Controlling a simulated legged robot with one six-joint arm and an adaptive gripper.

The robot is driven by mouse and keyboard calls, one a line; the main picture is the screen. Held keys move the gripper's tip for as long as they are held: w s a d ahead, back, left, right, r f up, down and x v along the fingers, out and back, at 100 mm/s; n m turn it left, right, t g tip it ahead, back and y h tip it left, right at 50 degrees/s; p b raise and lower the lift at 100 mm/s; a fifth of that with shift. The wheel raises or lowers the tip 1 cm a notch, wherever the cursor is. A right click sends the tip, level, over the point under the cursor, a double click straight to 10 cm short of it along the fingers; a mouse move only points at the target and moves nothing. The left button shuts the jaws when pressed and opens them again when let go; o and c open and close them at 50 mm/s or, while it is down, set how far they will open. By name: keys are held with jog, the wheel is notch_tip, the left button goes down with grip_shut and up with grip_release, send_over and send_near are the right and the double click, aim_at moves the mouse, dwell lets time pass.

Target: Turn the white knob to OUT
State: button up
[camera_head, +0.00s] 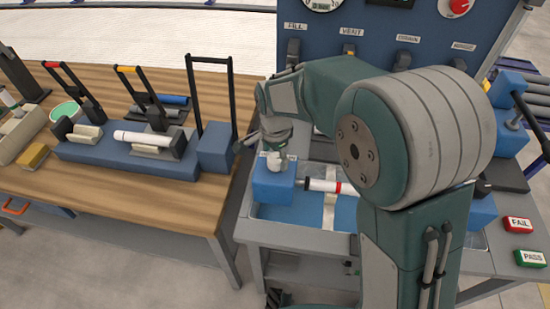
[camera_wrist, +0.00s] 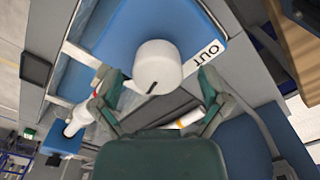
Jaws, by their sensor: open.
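The white knob (camera_wrist: 158,66) stands on a blue block in the wrist view, with a short dark mark on its lower edge. A white OUT label (camera_wrist: 203,58) lies on the block to the right of the knob; the mark does not point at it. My gripper (camera_wrist: 159,80) is open, one finger on each side of the knob, with visible gaps. In the head view my gripper (camera_head: 274,136) is just above the small white knob (camera_head: 274,160) on the blue block (camera_head: 272,182); details there are small.
A white pipe with a red band (camera_head: 325,186) lies right of the block, over a blue tray. The upright panel (camera_head: 400,45) with gauges and levers stands behind. A wooden table (camera_head: 120,200) with clamps is to the left. FAIL (camera_head: 517,224) and PASS (camera_head: 530,257) buttons are at right.

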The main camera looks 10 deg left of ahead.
jog(key=shift+f, duration=0.45)
jog(key=c, duration=1.2)
jog(key=shift+o, duration=0.3)
